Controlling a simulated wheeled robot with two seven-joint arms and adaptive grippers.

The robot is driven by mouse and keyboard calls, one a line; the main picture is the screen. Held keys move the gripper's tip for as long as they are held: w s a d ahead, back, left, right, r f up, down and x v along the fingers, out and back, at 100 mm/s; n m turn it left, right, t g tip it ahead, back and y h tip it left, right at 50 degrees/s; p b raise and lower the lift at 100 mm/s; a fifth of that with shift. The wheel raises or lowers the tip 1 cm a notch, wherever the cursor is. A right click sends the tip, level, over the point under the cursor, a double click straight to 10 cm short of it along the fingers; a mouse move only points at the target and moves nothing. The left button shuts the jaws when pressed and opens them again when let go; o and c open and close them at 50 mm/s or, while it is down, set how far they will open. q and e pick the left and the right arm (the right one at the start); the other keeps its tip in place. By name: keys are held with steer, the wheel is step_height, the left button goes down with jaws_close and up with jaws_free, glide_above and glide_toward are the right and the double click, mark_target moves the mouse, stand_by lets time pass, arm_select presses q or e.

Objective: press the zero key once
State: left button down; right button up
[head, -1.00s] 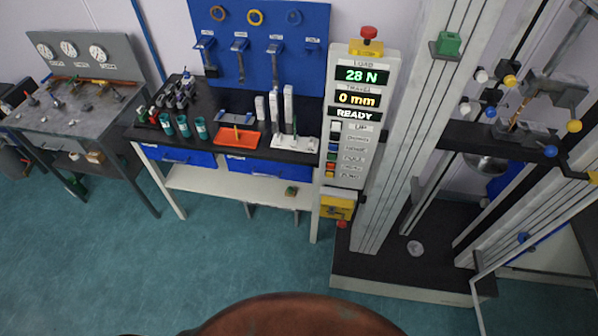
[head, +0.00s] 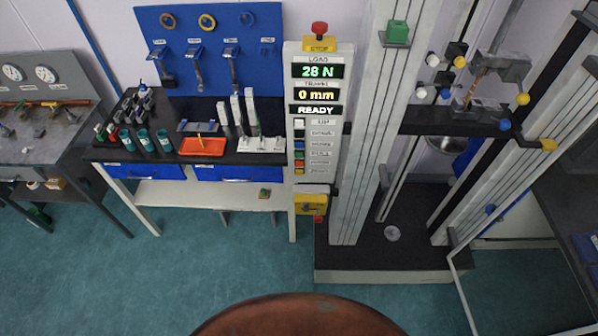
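The control panel (head: 316,92) of the test machine stands upright right of centre in the head view. Its displays read 28 N, 0 mm and READY. Below them a column of small coloured keys (head: 299,146) runs down the panel's left side, with printed labels beside them. The labels are too small to read surely, so I cannot tell which key is the zero key. Neither of my grippers shows in the head view.
A red stop button (head: 319,29) tops the panel and a yellow box (head: 311,200) hangs below it. The machine's black base (head: 350,262) juts forward. A workbench with an orange tray (head: 202,147) stands left. The green floor (head: 150,275) in front is clear.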

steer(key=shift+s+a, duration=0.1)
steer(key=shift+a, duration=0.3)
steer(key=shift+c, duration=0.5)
